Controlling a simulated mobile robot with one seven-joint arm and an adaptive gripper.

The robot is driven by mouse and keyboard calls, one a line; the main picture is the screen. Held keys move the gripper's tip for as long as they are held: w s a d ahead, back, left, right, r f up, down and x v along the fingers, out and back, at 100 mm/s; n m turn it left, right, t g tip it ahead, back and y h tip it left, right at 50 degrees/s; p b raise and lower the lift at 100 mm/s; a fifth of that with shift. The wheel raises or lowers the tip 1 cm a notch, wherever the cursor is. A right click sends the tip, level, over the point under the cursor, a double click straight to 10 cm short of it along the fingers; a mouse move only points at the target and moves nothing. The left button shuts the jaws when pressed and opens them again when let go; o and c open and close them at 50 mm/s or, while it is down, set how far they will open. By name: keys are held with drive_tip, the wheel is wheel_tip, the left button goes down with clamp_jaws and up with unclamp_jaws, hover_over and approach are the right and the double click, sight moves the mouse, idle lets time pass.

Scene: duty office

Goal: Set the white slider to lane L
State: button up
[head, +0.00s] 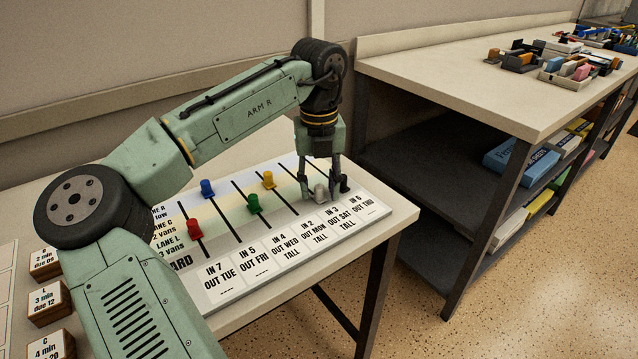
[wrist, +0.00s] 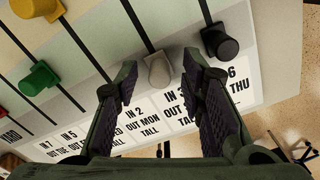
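The white slider (head: 321,194) is a small pale knob on the lane board (head: 285,226). In the wrist view the white slider (wrist: 159,69) sits at the card end of its black slot, close above the printed cards. My gripper (head: 321,186) points down over the board with one finger on each side of the slider. In the wrist view my gripper (wrist: 161,66) is open, with visible gaps between the fingers and the knob. The board's LANE L label (head: 172,244) is the lowest lane line, closest to the cards; my arm partly covers the labels.
A black slider (wrist: 220,42) stands close beside my right finger in the wrist view. Green (head: 253,204), yellow (head: 268,181), blue (head: 207,188) and red (head: 194,229) sliders stand left. A shelved bench (head: 430,75) stands to the right. Wooden blocks (head: 50,303) lie left.

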drive_tip(key=shift+c, duration=0.3)
clamp_jaws()
idle(0.6)
